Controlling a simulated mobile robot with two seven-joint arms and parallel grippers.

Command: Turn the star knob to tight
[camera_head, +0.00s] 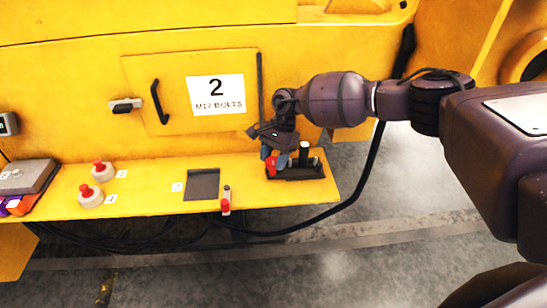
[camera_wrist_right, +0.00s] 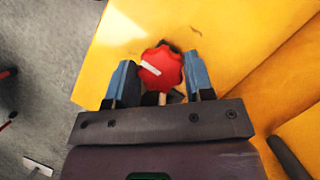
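The red star knob (camera_wrist_right: 164,66) shows in the right wrist view, with lobed edges and a white line on its face pointing left. My right gripper (camera_wrist_right: 161,70) has its two blue fingers on either side of the knob. They lie very close to its edges, and I cannot tell whether they press on it. In the head view my right gripper (camera_head: 275,155) points down over the yellow ledge (camera_head: 145,190), and a red piece (camera_head: 271,168), which looks like the same knob, shows at its fingertips. No tight marking can be read. My left gripper is not in view.
A dark tray (camera_head: 305,175) with upright dark pieces stands right beside the gripper. A small red-topped piece (camera_head: 226,203) and a dark square pad (camera_head: 202,184) lie to the left. Two red buttons stand further left. A hatch (camera_head: 205,65) marked 2 is behind. A black cable hangs below.

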